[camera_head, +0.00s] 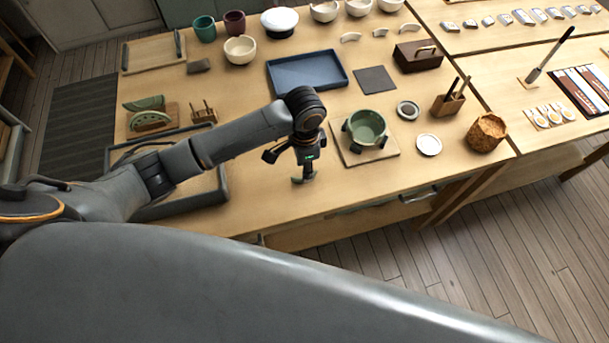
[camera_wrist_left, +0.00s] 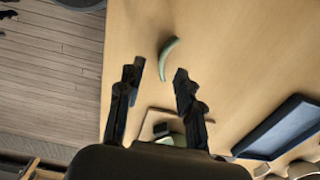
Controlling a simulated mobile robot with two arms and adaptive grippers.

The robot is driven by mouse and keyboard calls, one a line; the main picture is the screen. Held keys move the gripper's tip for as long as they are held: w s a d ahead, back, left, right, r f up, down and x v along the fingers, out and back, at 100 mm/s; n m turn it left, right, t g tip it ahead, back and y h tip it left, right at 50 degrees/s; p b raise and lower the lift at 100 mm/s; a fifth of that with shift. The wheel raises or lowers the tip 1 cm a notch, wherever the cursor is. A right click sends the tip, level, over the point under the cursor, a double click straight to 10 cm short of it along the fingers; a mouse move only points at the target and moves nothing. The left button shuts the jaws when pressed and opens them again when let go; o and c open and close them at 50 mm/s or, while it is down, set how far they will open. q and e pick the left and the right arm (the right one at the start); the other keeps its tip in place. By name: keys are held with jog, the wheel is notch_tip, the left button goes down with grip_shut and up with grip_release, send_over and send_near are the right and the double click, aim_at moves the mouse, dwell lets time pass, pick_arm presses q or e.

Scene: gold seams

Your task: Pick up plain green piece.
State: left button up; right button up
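A plain green curved piece (camera_head: 303,179) lies on the wooden table near its front edge; my gripper partly hides it in the head view. In the left wrist view the green piece (camera_wrist_left: 168,57) shows whole, lying just beyond the fingertips and roughly in line with the gap between them. My left gripper (camera_head: 300,160) is above the piece, pointing down. In the wrist view the left gripper (camera_wrist_left: 160,72) has its fingers apart with nothing between them. My right gripper is not in view.
A green bowl (camera_head: 366,126) stands in a holder on a board (camera_head: 385,152), close to the right of my gripper. A dark-rimmed tray (camera_head: 185,203) lies under my left arm. A blue tray (camera_head: 307,71) is behind. Other green pieces (camera_head: 150,119) stand in a rack at left.

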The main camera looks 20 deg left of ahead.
pick_arm(q)
jog(key=shift+w+f, duration=0.15)
jog(key=shift+f, duration=0.25)
notch_tip(320, 180, down, 2)
jog(key=shift+f+p, duration=0.25)
jog(key=shift+p, duration=0.35)
notch_tip(320, 180, down, 2)
jog(key=shift+w+f, duration=0.1)
jog(key=shift+f, duration=0.25)
jog(key=shift+w+f, duration=0.1)
grip_shut()
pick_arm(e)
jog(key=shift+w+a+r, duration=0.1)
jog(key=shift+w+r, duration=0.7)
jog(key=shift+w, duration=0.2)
